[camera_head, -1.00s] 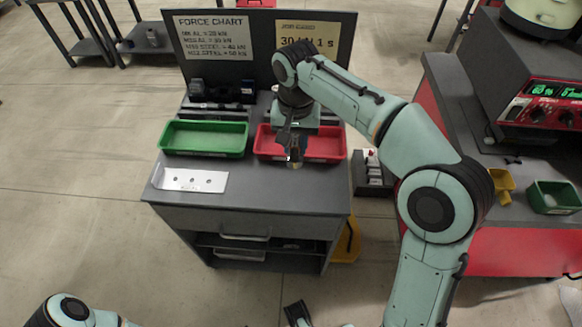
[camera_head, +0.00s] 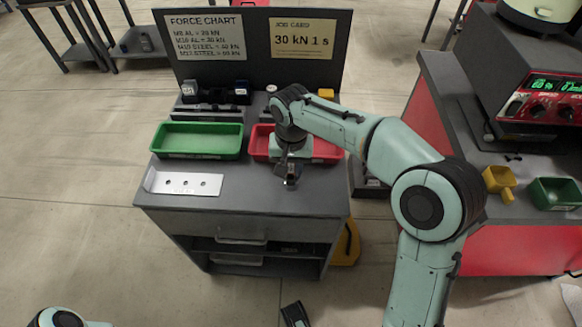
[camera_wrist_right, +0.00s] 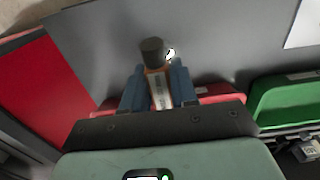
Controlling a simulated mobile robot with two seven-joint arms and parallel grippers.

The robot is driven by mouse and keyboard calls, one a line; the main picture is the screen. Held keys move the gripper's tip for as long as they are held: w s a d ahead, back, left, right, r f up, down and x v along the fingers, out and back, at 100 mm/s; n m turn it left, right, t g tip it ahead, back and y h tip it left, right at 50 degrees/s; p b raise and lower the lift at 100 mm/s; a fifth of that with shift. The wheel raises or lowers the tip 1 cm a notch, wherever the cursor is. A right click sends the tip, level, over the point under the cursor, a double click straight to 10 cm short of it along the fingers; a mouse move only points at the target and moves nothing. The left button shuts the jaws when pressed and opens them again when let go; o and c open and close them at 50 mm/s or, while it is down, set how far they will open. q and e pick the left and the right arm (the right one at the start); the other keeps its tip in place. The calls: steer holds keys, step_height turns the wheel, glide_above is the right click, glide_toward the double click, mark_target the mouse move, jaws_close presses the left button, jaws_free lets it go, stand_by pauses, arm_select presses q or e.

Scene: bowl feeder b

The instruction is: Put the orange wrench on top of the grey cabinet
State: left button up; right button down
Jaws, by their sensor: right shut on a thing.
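The grey cabinet (camera_head: 246,192) stands in the middle of the head view, with a flat top and an open shelf below. My right gripper (camera_head: 290,180) hangs over the front of its red tray and points down. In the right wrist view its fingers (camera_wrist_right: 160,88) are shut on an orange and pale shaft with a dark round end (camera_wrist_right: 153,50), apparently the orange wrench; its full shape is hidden. Whether it touches the top cannot be told. A dark piece (camera_head: 295,314) at the bottom edge may be my left gripper; its jaws cannot be made out.
A green tray (camera_head: 199,140), a red tray (camera_head: 328,150) and a white plate with holes (camera_head: 183,184) are on the cabinet. A board (camera_head: 255,70) rises behind. The front top right of the plate is bare. A red bench (camera_head: 515,240) with a machine stands at right.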

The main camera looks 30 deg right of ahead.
steer(key=shift+f, duration=0.15)
steer(key=c, duration=0.9)
jaws_free()
arm_select(q)
steer(key=r+p, duration=0.1)
steer(key=s+r+p, duration=0.1)
steer(key=p, duration=0.1)
steer(key=shift+r+g, duration=0.25)
steer(key=shift+g, duration=0.05)
arm_select(e)
step_height(320, 180, up, 12)
steer(key=shift+r, duration=0.2)
arm_select(q)
steer(key=shift+s, duration=0.15)
